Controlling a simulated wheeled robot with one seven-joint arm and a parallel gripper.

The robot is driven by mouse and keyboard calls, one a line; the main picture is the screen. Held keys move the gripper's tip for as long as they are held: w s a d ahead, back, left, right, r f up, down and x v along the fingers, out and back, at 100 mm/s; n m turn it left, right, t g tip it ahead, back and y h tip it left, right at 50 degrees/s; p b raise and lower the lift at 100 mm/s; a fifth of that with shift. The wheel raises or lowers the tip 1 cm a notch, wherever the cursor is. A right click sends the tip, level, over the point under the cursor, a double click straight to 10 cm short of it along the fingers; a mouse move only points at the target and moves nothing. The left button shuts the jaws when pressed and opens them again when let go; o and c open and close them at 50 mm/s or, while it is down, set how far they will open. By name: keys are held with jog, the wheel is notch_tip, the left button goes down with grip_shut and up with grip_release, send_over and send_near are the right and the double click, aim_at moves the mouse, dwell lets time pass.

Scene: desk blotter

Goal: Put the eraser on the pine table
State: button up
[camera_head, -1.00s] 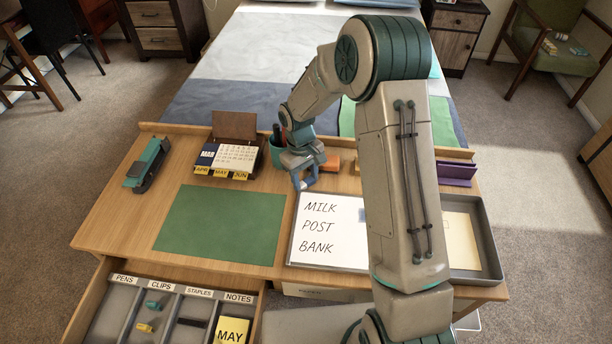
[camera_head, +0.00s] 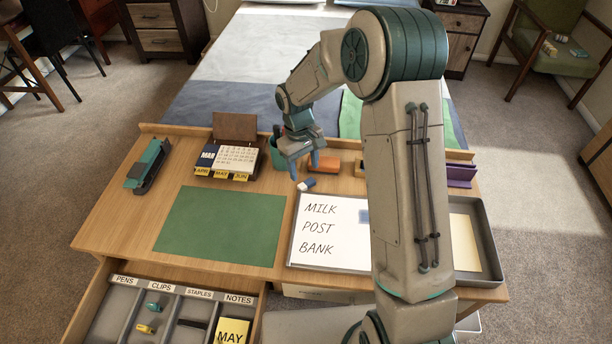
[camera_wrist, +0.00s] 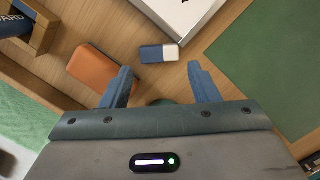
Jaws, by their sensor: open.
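The eraser (camera_head: 306,184), a small blue and white block, lies on the bare wood of the pine table (camera_head: 110,215), just beyond the whiteboard's far left corner. In the wrist view the eraser (camera_wrist: 158,53) shows whole, flat on the wood close to the board's edge. My gripper (camera_head: 304,168) is above and slightly behind it, apart from it. In the wrist view my gripper (camera_wrist: 160,68) has its blue fingers spread, with nothing between them.
An orange block (camera_head: 323,163) lies close by on the right. A pen cup (camera_head: 277,153) and calendar (camera_head: 236,160) stand at the back. The whiteboard (camera_head: 325,250) and green blotter (camera_head: 220,225) are in front. A divided drawer (camera_head: 115,322) is open at front left.

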notch_tip(320, 180, up, 7)
jog(key=s+d+r+m+t, duration=0.25)
jog(key=s+d+r, duration=0.35)
jog(key=s+r, duration=0.3)
jog(key=s+d+r+m+t, duration=0.1)
jog(key=s+d+m, duration=0.1)
jog(key=s, duration=0.5)
jog(key=s+d+m+y, duration=0.1)
jog(key=s+d+m, duration=0.1)
jog(key=s, duration=0.5)
jog(key=shift+d+r+t, duration=0.35)
jog(key=shift+d+r, duration=0.05)
jog(key=shift+d, duration=0.2)
jog(key=shift+s+m, duration=0.1)
jog(key=shift+m, duration=0.15)
jog(key=shift+c, duration=0.3)
